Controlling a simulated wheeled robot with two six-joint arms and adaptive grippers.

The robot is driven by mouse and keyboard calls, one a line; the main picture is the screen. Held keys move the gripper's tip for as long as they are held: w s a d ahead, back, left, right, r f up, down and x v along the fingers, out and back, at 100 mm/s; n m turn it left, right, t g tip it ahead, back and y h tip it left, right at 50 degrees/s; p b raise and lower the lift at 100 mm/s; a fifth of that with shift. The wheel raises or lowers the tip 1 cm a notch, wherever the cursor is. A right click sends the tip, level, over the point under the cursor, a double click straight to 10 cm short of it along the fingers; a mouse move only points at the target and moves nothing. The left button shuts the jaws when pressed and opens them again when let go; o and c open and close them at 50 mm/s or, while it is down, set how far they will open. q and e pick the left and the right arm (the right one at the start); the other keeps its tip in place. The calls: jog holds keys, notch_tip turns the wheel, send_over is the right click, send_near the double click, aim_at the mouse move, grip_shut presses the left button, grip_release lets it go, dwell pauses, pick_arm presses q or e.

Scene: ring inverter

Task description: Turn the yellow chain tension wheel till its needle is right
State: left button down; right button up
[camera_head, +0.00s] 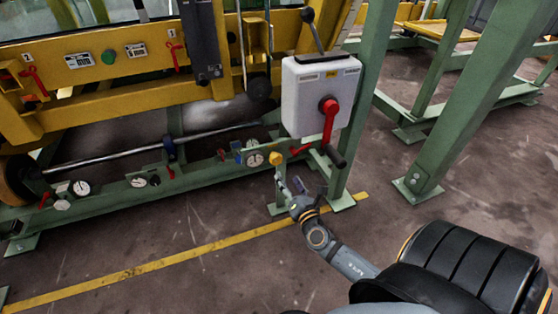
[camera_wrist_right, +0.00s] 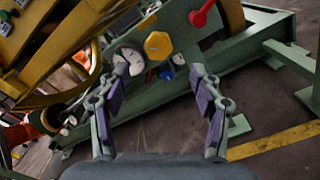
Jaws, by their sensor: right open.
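The yellow wheel (camera_head: 275,158) sits low on the green frame, below the grey switch box, in the head view. In the right wrist view the yellow wheel (camera_wrist_right: 158,45) shows as a faceted knob ahead of the fingers. A round white gauge (camera_head: 254,159) is just left of the wheel; it also shows in the right wrist view (camera_wrist_right: 128,61). Its needle is too small to read. My right gripper (camera_head: 285,183) is just below the wheel, and its open, empty fingers (camera_wrist_right: 158,95) are spread apart in the wrist view, short of the wheel. My left gripper is not in view.
A grey box (camera_head: 320,95) with a red lever (camera_head: 328,120) hangs above right of the wheel. Small red and blue valves (camera_head: 238,153) lie left of the gauge. Other gauges (camera_head: 81,187) sit further left. A green post (camera_head: 365,90) stands close right. Floor in front is clear.

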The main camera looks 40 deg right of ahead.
aim_at(278, 160)
jog(key=w+d+m, duration=0.1)
jog(key=w, duration=0.2)
jog(key=w+m, duration=0.1)
jog(key=w, duration=0.3)
jog(key=w+d+m, duration=0.1)
jog(key=w+m, duration=0.1)
jog(key=w, duration=0.2)
jog(key=shift+d+b, duration=0.35)
jog(key=c, duration=1.2)
jog(key=shift+r+n, duration=0.1)
jog(key=shift+n, duration=0.9)
jog(key=o, duration=1.2)
